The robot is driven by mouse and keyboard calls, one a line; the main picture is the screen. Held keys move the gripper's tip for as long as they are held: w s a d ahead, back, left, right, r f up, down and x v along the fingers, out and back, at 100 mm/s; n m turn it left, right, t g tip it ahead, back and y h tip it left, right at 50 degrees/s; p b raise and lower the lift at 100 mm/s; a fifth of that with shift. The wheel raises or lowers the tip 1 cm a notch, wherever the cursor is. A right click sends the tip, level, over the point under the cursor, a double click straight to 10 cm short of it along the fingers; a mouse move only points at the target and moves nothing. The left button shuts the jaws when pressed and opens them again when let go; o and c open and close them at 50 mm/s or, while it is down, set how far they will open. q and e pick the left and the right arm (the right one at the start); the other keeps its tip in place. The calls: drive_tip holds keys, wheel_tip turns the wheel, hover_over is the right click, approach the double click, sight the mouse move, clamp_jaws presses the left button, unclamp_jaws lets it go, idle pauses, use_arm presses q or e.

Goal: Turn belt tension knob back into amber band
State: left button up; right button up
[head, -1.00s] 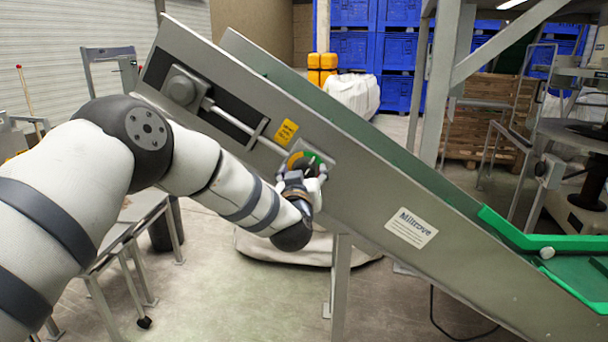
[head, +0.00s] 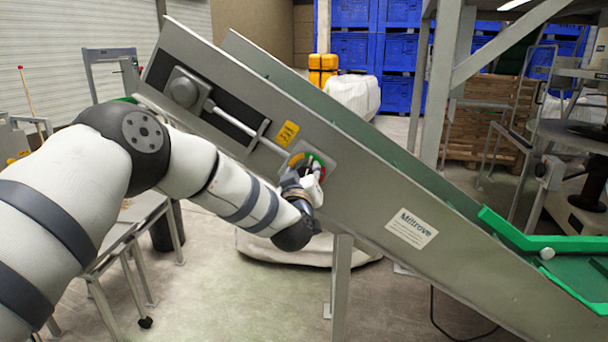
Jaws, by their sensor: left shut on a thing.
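The belt tension dial sits on a small plate (head: 330,160) on the side of the sloping grey conveyor (head: 365,205). Its amber band (head: 297,159) shows at the upper left, a green part (head: 315,157) at the top and a red part (head: 323,172) at the right. My left gripper (head: 309,177) is in front of the dial, shut on the tension knob. The gripper hides most of the knob, so its pointer position cannot be read. My right gripper is out of view.
A yellow label (head: 287,133) is above the dial, and a rod with a bracket (head: 236,124) runs toward it. A conveyor leg (head: 341,275) stands below. A metal table (head: 125,225) is at left. A pale sack (head: 300,247) lies behind the conveyor.

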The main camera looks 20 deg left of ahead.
use_arm(q)
drive_tip(key=n, duration=0.4)
drive_tip(key=shift+a+f+n, duration=0.1)
drive_tip(key=shift+n, duration=0.2)
drive_tip(key=n, duration=0.4)
drive_tip(key=shift+f+n, duration=0.15)
drive_tip(key=shift+n, duration=0.15)
drive_tip(key=n, duration=0.3)
drive_tip(key=shift+f+n, duration=0.15)
drive_tip(key=shift+n, duration=2.05)
drive_tip(key=o, duration=1.2)
drive_tip(key=shift+c, duration=0.2)
